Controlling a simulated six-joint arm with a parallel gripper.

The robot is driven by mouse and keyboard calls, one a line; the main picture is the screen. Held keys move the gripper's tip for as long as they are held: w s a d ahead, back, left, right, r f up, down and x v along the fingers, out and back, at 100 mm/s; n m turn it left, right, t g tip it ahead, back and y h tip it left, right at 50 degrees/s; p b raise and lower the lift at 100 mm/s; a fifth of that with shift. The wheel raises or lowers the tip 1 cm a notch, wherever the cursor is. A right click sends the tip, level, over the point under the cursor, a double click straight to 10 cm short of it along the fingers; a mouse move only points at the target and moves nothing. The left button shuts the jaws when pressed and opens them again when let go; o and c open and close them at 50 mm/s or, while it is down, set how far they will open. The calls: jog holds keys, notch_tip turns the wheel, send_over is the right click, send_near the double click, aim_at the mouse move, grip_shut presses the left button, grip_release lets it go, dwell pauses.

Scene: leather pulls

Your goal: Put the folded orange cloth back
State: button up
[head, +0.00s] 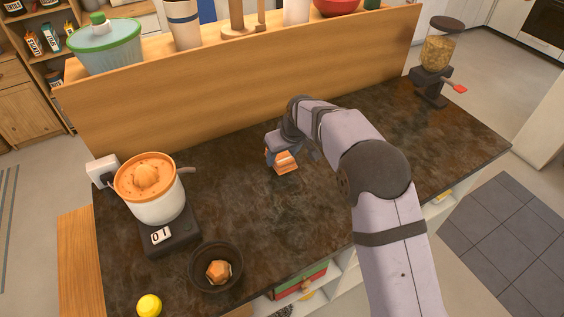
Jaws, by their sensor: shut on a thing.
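The folded orange cloth (287,167), with a pale stripe across it, is at my gripper over the middle of the dark countertop (310,220). My gripper (281,152) reaches down from my arm and is shut on the cloth. The fingers are small in view and partly hidden by the wrist. I cannot tell whether the cloth touches the counter or hangs just above it.
An orange-topped juicer (150,190) on a dark scale (168,235) stands at the left. A dark bowl (216,285) and a yellow-capped item (149,305) are near the front. A grain dispenser (436,65) stands far right. A raised wooden ledge (240,90) runs behind. Open shelves (335,275) show below the front edge.

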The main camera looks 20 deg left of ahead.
aim_at(282, 163)
jog(key=shift+f+p, duration=0.65)
jog(key=shift+f, duration=1.2)
jog(key=shift+f, duration=0.1)
jog(key=o, duration=1)
jog(key=shift+r, duration=0.2)
jog(key=b+v, duration=0.3)
jog(key=v, duration=0.9)
jog(key=shift+f, duration=0.1)
jog(key=shift+d, duration=0.1)
